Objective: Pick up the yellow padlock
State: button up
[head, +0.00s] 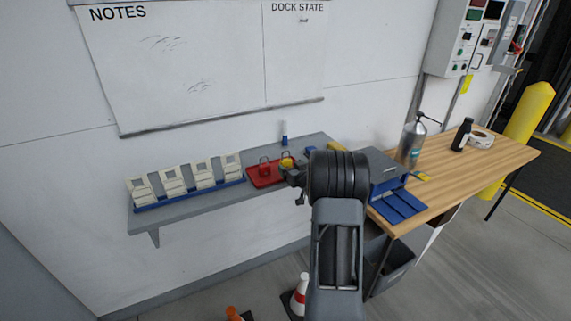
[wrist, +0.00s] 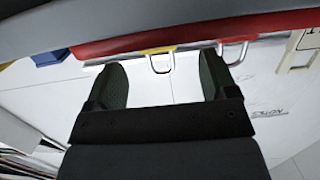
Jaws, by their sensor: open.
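The yellow padlock (head: 287,162) stands on the red tray (head: 262,181) on the grey wall shelf, shackle up, partly hidden by my gripper (head: 297,177) in the head view. In the wrist view, which is upside down, the yellow body (wrist: 155,50) shows as a thin strip at the red tray's edge (wrist: 110,44), with its metal shackle below it. My gripper (wrist: 161,70) is open there, a dark finger on each side of the shackle in the picture. Nothing is held. Whether the fingers are level with the padlock in depth I cannot tell.
A second padlock, seemingly red (head: 265,169), stands left of the yellow one; its shackle (wrist: 232,52) shows beside the right finger in the wrist view. White card holders (head: 173,181) fill the shelf's left.

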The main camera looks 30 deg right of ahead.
aim_at(287, 163)
jog(key=shift+p+x, duration=0.8)
jog(key=shift+x, duration=1.8)
jog(key=shift+d, duration=0.15)
jog(key=c, duration=1)
